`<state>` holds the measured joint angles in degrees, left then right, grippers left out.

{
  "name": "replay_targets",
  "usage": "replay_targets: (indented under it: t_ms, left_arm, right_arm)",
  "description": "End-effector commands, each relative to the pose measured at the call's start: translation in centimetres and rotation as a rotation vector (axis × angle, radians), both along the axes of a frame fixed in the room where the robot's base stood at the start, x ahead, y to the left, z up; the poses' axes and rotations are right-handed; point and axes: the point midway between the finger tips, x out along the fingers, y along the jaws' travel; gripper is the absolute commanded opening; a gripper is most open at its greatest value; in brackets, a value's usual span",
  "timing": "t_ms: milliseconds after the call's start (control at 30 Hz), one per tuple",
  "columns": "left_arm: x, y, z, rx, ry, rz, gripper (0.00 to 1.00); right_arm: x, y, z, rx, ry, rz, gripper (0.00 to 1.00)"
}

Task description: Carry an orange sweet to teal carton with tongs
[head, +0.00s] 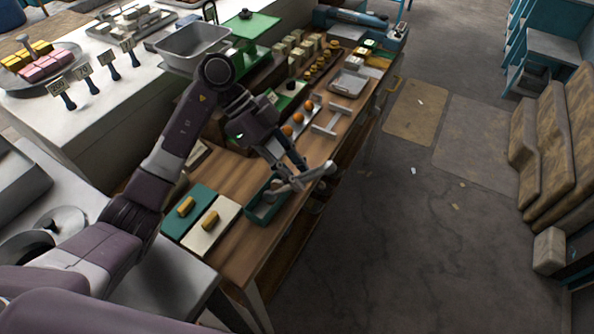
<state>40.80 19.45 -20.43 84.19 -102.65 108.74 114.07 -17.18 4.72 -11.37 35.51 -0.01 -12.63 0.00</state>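A teal carton (258,208) stands open near the front edge of the wooden table. Pale grey tongs (313,174) lie across the view just above and right of it, one end over the carton. My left gripper (295,172) reaches down from the upper left, its fingers meeting around the tongs; the exact contact is small and partly hidden. Orange sweets, one (298,118) among them, sit in a row on a tray (279,142) farther back. I cannot make out a sweet in the tongs. The carton's inside is partly covered. My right gripper is out of view.
A teal board (200,197) and a cream board (225,210), each with a yellow block, lie left of the carton. A white H-shaped rack (335,117) stands right of the sweets. A metal tray (348,83) lies behind it. Open floor (400,240) is to the right.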

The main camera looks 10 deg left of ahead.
Motion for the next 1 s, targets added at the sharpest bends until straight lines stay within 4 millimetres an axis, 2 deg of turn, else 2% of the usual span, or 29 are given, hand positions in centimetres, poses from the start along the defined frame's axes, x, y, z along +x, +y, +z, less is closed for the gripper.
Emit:
replay_targets:
  t_ms: [400, 933, 967, 1000]
  left_arm:
    - [0.0, 0.0, 0.3, 0.000, -0.001, 0.001, 0.21]
    - [0.0, 0.1, 8.3, 0.002, -0.001, 0.001, 0.21]
    - [0.0, 0.1, 8.7, 0.002, -0.001, 0.000, 0.21]
    - [0.1, 0.0, 8.5, 0.000, -0.003, 0.000, 0.21]
  right_arm:
    - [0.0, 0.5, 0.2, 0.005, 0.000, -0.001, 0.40]
    - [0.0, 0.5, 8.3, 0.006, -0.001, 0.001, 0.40]
    - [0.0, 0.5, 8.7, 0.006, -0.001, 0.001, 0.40]
    - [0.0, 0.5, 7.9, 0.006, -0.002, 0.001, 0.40]
